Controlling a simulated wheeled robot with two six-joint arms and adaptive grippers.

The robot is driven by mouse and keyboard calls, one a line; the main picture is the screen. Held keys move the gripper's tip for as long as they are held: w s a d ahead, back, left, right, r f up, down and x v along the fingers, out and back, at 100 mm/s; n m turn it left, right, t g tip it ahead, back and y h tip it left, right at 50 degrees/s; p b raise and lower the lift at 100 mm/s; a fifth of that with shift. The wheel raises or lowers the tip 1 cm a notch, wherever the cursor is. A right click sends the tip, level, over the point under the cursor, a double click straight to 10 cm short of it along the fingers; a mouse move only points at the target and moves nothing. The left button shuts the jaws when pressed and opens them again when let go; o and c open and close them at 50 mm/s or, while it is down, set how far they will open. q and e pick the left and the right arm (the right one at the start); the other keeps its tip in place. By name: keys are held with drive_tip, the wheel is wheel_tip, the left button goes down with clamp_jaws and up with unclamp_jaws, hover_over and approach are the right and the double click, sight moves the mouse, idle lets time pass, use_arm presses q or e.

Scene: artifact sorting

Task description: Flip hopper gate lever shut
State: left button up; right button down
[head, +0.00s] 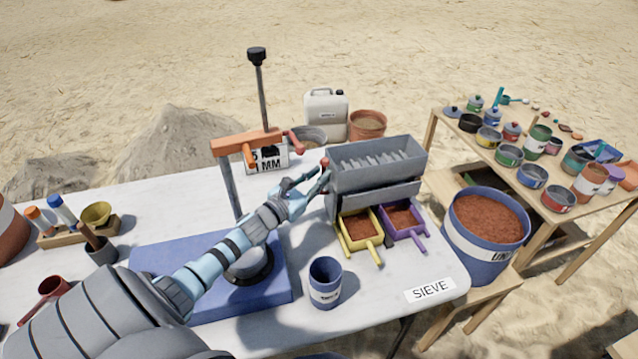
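The grey hopper (376,166) stands at the right part of the white table, with a ribbed open top. A small red knob (324,162), which looks like the lever's end, shows at the hopper's left side; the lever's shaft is mostly hidden by my fingers. My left gripper (322,176) is at that side, its fingers apart and its tips just below the knob. I cannot tell whether they touch the lever. My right gripper is out of view.
A yellow tray (344,238) and a purple tray (420,240) of reddish soil sit below the hopper. A blue cup (325,282) stands in front. A press-like stand with an orange crossbar (246,142) is left of the gripper. A large blue bucket (480,262) stands right.

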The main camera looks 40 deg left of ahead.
use_arm(q)
drive_tip(key=shift+r, duration=0.25)
drive_tip(key=shift+w+f, duration=0.1)
drive_tip(key=shift+w, duration=0.05)
clamp_jaws()
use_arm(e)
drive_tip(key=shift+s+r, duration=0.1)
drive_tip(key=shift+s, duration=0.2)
